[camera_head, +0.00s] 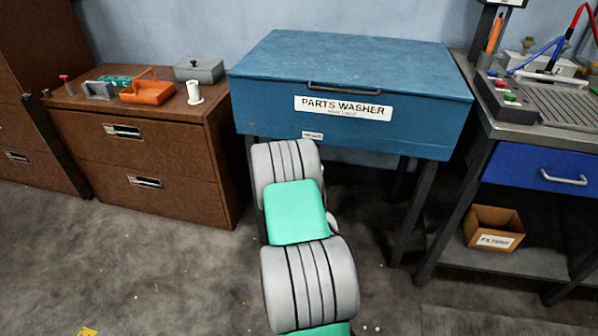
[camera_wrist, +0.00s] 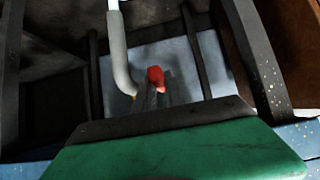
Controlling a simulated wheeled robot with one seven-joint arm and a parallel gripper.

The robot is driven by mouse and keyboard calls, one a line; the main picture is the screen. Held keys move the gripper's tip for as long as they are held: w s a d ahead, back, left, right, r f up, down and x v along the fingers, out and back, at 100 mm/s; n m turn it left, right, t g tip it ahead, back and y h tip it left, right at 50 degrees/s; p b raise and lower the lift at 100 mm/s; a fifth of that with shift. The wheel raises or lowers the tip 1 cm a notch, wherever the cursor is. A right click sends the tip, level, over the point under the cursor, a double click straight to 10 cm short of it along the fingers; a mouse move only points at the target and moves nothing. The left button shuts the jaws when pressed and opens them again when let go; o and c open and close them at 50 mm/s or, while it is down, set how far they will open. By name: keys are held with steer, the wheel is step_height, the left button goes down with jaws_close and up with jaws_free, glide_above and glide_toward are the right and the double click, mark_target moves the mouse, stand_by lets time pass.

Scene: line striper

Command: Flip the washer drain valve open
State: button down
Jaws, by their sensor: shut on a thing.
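The parts washer (camera_head: 345,125) is a blue lidded cabinet on dark legs, seen in the head view. Its drain valve is hidden there behind my arm, below the front edge. In the wrist view, a red valve handle (camera_wrist: 155,77) shows near the middle, beside a pale grey bent pipe (camera_wrist: 118,55). My gripper (camera_wrist: 158,92) is at the red handle, with its narrow dark fingers shut on it. The green and dark body of my gripper fills the bottom of that view. The handle's exact angle is hard to tell.
The washer's dark legs (camera_head: 412,205) stand close to my arm. A brown drawer cabinet (camera_head: 150,160) with small items on top stands at left. A workbench (camera_head: 545,130) with a blue drawer and a cardboard box (camera_head: 493,230) below is at right. The front floor is mostly clear.

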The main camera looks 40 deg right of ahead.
steer(key=c, duration=1.7)
jaws_free()
steer(key=shift+w+a, duration=0.1)
steer(key=p+v, duration=0.1)
steer(key=v, duration=0.6)
steer(key=shift+s+a+r, duration=0.2)
steer(key=shift+a+r, duration=0.05)
